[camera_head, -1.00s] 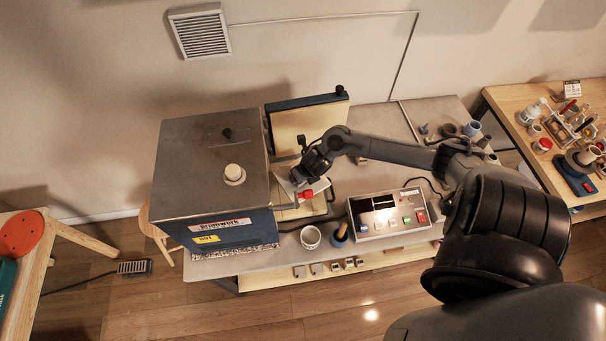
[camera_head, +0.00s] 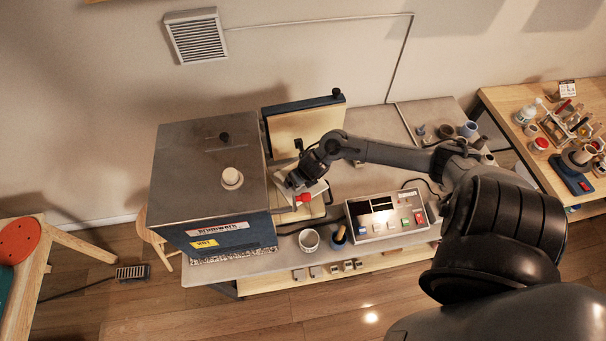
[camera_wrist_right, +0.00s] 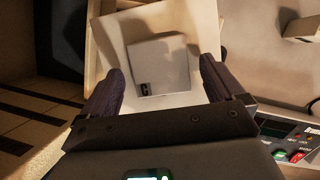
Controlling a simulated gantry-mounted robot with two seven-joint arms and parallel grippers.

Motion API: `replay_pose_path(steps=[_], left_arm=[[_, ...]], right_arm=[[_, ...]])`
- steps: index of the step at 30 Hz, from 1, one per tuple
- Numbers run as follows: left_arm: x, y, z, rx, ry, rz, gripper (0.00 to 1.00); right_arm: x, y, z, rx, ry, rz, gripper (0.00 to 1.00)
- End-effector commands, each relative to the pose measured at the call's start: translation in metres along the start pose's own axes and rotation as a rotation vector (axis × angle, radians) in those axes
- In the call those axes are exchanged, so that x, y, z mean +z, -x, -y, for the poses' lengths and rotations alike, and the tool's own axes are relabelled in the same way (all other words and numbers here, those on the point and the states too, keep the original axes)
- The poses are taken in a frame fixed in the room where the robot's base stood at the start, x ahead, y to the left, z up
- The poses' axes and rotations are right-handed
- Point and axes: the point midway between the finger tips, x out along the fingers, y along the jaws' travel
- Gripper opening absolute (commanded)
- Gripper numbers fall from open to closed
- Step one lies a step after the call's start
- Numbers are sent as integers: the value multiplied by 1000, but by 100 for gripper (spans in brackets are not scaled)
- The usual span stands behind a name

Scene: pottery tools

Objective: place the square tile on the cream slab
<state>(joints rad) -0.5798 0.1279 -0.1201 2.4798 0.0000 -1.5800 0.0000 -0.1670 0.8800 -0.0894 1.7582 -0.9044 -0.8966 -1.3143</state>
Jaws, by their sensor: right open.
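The square tile (camera_wrist_right: 160,66) is pale grey with a small dark mark near one corner. In the right wrist view it lies between my fingers, over the larger cream slab (camera_wrist_right: 133,26); it looks flat on it, with slab showing around it. My right gripper (camera_wrist_right: 158,82) is open, one finger on each side of the tile, with visible gaps. In the head view my right gripper (camera_head: 300,180) is low in front of the open kiln, and the slab (camera_head: 314,211) is partly hidden by it. My left gripper is not in view.
The kiln (camera_head: 205,170) stands close to the left of my gripper, its door (camera_head: 304,123) open behind. A control box (camera_head: 388,215), a white cup (camera_head: 309,240) and a blue pot (camera_head: 338,236) are nearby. A second bench (camera_head: 520,110) with tools is at right.

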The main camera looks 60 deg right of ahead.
Motion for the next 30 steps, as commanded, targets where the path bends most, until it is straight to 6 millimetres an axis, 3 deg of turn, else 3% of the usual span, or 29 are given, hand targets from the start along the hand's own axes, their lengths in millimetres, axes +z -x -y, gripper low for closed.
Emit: replay_pose_path(steps=[5, 18, 24, 30], left_arm=[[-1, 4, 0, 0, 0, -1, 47], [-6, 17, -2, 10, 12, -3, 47], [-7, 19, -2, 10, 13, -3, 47], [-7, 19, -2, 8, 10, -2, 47]], right_arm=[[2, 20, 0, 1, 2, 2, 95], [2, 97, 0, 0, 4, 3, 95], [1, 116, 0, 0, 3, 2, 95], [0, 121, 0, 0, 0, 0, 95]])
